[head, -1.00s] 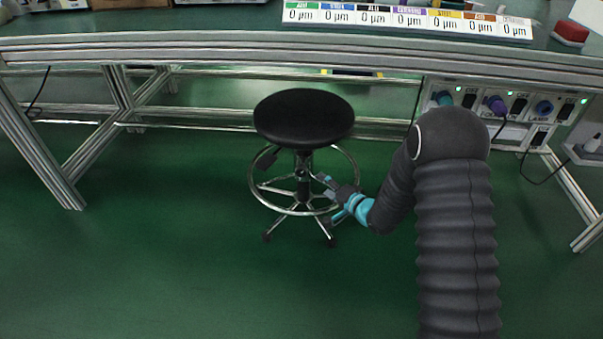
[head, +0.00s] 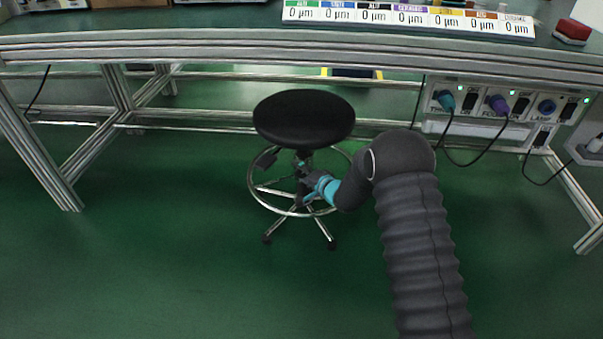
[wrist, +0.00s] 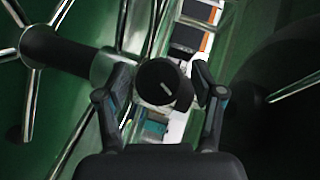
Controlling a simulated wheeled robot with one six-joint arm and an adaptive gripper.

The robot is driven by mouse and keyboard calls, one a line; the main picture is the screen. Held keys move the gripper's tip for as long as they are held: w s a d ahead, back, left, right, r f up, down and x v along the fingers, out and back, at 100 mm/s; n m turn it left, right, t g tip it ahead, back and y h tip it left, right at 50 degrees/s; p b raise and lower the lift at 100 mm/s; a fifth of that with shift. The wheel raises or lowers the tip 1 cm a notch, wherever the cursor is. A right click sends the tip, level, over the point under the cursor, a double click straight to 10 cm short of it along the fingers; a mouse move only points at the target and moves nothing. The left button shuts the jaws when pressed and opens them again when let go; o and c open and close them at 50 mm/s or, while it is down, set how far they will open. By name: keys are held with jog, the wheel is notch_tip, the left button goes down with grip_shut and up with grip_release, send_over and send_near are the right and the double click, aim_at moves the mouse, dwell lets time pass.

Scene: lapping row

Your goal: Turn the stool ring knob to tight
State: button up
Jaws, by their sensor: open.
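The stool (head: 304,118) has a round black seat, a chrome foot ring (head: 262,200) and a star base on casters, and stands in front of the bench. In the wrist view the knob (wrist: 164,84) is a round black cap with a pale line mark, slanted up to the right. It sits beside the stool's column (wrist: 70,52). My gripper (wrist: 162,95) is open, with one finger on each side of the knob. I see no clear contact between fingers and knob. In the head view my gripper (head: 306,178) is under the seat, and it and my arm hide the knob.
The bench's metal front rail (head: 200,52) runs above and behind the stool. A power panel (head: 505,105) with plugs and hanging cables is at the right. The bench leg (head: 45,150) is at the left. The green floor (head: 150,270) in front is clear.

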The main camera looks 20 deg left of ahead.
jog(key=c, duration=1.2)
jog(key=shift+o, duration=0.2)
jog(key=shift+r+h+p, duration=0.15)
jog(key=shift+h+p, duration=0.15)
jog(key=shift+p, duration=0.05)
jog(key=shift+n+h+p, duration=0.75)
jog(key=shift+n+h, duration=0.15)
jog(key=shift+h, duration=0.1)
jog(key=shift+n+h, duration=0.7)
jog(key=shift+h, duration=0.3)
jog(key=o, duration=1.2)
jog(key=shift+c, duration=0.2)
